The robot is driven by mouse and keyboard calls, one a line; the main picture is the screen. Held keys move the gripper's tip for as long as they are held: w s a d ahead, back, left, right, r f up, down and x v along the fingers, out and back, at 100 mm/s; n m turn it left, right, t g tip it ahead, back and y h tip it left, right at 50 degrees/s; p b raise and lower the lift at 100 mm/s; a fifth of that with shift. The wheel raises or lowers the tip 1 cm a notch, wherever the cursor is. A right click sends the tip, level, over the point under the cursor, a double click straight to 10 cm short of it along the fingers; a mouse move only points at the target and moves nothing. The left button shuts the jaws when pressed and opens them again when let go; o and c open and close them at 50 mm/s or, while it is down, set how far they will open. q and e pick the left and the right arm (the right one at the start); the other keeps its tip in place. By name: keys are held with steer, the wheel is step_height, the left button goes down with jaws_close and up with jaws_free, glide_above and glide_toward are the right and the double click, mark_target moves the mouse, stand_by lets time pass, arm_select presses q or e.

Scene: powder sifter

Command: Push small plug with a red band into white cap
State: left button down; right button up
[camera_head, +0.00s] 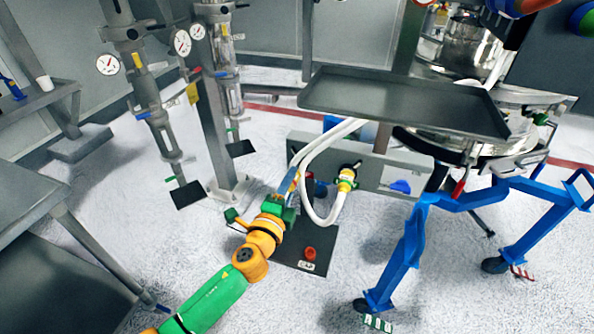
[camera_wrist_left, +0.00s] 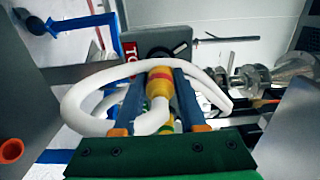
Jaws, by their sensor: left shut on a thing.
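My left gripper (camera_head: 294,172) reaches in from the lower left. Its blue fingers are closed around a small yellow plug with a red band (camera_wrist_left: 159,85), which fills the gap between the fingertips in the left wrist view. To the right of the gripper stands a yellow fitting with green and white parts (camera_head: 347,180). I cannot single out the white cap.
A dark tray (camera_head: 400,98) overhangs behind the gripper. A grey box (camera_head: 385,178) stands below it. A blue wheeled frame (camera_head: 412,245) is at the right. Gauged columns (camera_head: 150,100) stand at the left.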

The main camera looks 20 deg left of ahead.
arm_select(q)
steer(key=shift+s, duration=1.25)
